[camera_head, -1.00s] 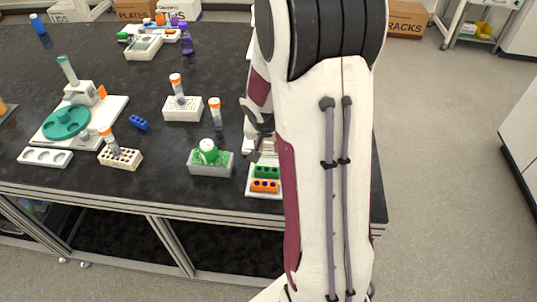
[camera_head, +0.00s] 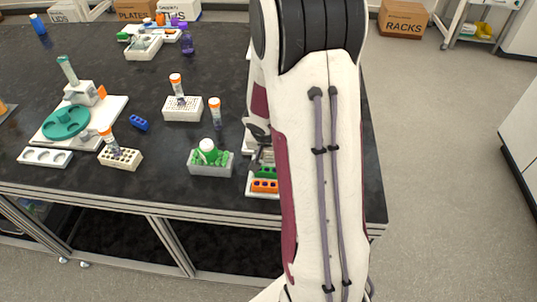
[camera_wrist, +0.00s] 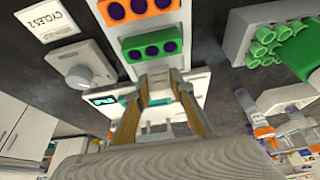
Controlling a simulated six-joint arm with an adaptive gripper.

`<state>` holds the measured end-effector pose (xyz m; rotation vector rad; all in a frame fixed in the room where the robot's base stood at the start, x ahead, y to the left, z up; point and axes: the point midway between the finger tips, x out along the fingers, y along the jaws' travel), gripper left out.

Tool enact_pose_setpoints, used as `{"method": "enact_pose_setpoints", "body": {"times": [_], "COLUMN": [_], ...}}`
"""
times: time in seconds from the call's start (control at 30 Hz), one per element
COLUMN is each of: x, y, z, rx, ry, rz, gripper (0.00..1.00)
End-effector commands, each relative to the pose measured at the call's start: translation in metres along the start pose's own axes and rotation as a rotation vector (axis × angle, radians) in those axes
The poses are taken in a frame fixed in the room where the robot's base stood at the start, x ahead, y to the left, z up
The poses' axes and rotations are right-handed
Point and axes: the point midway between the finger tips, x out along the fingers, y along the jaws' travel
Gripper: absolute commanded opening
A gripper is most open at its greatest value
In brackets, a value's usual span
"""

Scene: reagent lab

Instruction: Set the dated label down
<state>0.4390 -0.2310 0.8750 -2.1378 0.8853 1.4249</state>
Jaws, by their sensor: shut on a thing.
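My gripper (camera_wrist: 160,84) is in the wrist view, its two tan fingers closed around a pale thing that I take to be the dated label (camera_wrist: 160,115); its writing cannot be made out. In the head view my gripper (camera_head: 259,140) is at the right part of the bench, mostly hidden by my arm. The held thing cannot be made out there. In the wrist view a rack with a green block (camera_wrist: 152,45) and an orange block (camera_wrist: 140,10) lies beyond the fingertips. A teal display with a digit (camera_wrist: 104,101) shows beside the left finger.
A white card reading "CYCLES 2" (camera_wrist: 58,20) and a grey box with a knob (camera_wrist: 85,68) lie left of the blocks.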

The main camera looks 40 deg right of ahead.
Motion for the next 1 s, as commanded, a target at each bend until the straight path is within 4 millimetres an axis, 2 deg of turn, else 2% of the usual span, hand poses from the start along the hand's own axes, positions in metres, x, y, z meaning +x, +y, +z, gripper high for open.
{"method": "enact_pose_setpoints", "body": {"times": [0.83, 0.87, 0.9, 1.0], "x": [0.0096, 0.0094, 0.0093, 0.0092], "y": [-0.0006, -0.0007, -0.0007, -0.0007], "z": [0.0046, 0.0044, 0.0044, 0.0043], "rx": [-0.001, 0.000, 0.000, 0.000], "ry": [-0.002, -0.002, -0.002, -0.001], "rz": [-0.002, -0.002, -0.002, -0.002], "gripper": [0.14, 0.31, 0.40, 0.40]}}
